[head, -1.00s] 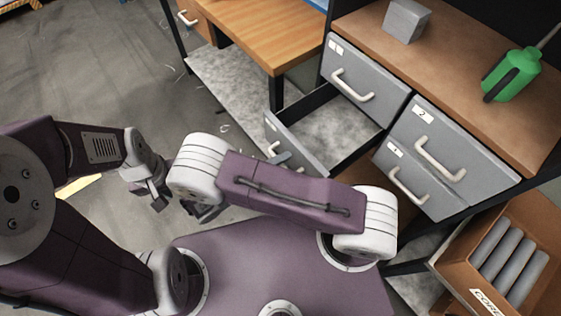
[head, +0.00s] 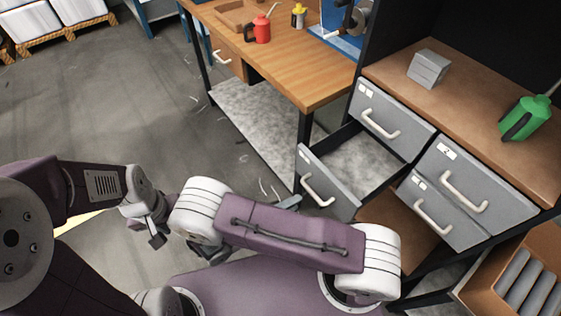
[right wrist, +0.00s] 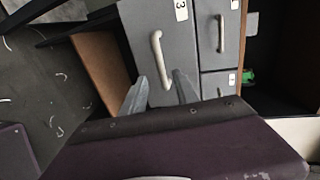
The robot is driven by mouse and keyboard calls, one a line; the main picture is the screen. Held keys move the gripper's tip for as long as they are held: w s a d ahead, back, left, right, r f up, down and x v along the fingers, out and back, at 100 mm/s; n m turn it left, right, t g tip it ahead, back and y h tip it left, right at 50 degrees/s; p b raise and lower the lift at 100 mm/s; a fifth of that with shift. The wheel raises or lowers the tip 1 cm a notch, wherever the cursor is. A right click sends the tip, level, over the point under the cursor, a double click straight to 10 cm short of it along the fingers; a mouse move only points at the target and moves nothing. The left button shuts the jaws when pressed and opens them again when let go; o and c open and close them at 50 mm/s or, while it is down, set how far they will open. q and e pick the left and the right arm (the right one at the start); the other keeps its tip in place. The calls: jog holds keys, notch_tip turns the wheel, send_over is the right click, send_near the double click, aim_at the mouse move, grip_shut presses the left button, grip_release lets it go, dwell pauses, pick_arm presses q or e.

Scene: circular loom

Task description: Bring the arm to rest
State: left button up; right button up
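My right arm crosses the middle of the head view, and its gripper (head: 288,203) shows only partly behind my wrist, close to the open drawer's front. In the right wrist view my right gripper (right wrist: 160,92) has its two fingers apart with nothing between them. A grey drawer front (right wrist: 150,30) marked 3 with a pale handle (right wrist: 160,58) lies beyond the fingertips; I see no contact. In the head view this drawer (head: 328,186) is pulled out and looks empty. My left gripper (head: 152,222) hangs at the left over the floor, small and dark; its finger gap is unclear.
Shut grey drawers (head: 470,190) stand right of the open one. A grey block (head: 429,68) and a green can (head: 524,118) stand on the cabinet top. A box of grey rolls (head: 485,285) is at lower right. A wooden bench (head: 290,70) is behind.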

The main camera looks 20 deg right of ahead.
jog(key=w+d+r+m+g+p, duration=0.25)
jog(key=d+r+m+g, duration=0.2)
jog(key=r, duration=0.25)
jog(key=s+d+r+m+g+y+p, duration=0.1)
jog(key=s+d+r+m+g+y, duration=0.5)
jog(key=m, duration=0.6)
jog(key=w+a+m+t+y, duration=0.1)
jog(key=a+m+t+y, duration=0.2)
jog(key=m, duration=0.9)
jog(key=w+a+m+t+y+p, duration=0.1)
jog(key=a+m+t+y, duration=0.2)
jog(key=m, duration=0.9)
jog(key=y, duration=0.2)
jog(key=shift+w+r+y, duration=0.15)
jog(key=shift+r+y, duration=0.05)
jog(key=shift+y, duration=0.2)
